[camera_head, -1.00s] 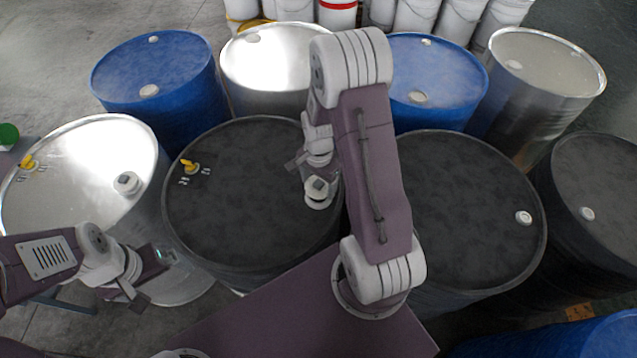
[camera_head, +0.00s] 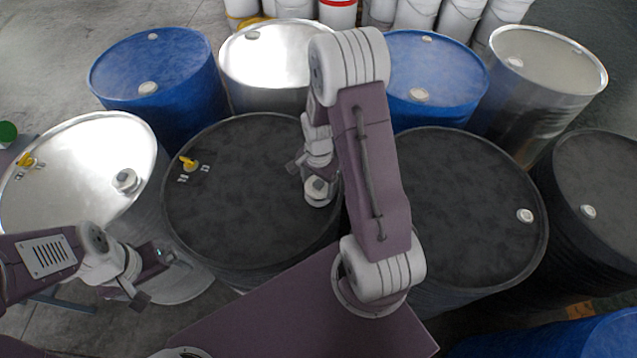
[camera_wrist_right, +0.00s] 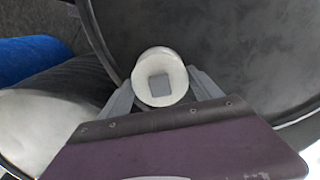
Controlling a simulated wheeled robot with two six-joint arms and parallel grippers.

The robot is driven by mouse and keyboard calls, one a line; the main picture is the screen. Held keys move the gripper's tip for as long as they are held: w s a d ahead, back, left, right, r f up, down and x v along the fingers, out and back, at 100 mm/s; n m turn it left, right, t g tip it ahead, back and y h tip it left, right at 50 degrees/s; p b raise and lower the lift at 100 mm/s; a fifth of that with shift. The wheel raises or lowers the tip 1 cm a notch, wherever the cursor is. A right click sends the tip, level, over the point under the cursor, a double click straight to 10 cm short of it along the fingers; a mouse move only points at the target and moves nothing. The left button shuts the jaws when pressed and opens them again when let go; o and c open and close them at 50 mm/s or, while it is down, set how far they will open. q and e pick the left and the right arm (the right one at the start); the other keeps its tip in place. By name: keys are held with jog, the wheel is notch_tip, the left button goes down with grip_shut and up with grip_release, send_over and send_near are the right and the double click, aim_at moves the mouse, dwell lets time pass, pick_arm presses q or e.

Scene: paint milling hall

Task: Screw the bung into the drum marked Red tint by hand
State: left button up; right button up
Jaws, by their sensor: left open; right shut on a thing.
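A white round bung with a grey square in its top (camera_head: 318,193) is in my right gripper (camera_head: 316,181), at the near right part of the top of the middle black drum (camera_head: 245,200). In the right wrist view the two fingers of my right gripper (camera_wrist_right: 163,85) are shut on the sides of the bung (camera_wrist_right: 150,98). I cannot tell whether the bung is seated in a hole, as its underside is hidden. No readable drum name shows. My left gripper (camera_head: 160,279) is open and empty, in front of the left silver drum (camera_head: 75,180).
A yellow tap-like fitting (camera_head: 188,163) stands on the middle black drum's left side. Another black drum (camera_head: 450,210) stands close on its right. Blue drums (camera_head: 160,65) and silver drums stand behind. White pails (camera_head: 410,15) line the back.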

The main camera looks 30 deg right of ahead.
jog(key=shift+f+b, duration=0.8)
jog(key=shift+f, duration=0.2)
jog(key=o, duration=1.3)
jog(key=shift+c, duration=0.2)
jog(key=shift+o, duration=1)
jog(key=shift+a, duration=0.1)
notch_tip(320, 180, up, 8)
jog(key=shift+r, duration=0.55)
jog(key=shift+w, duration=0.1)
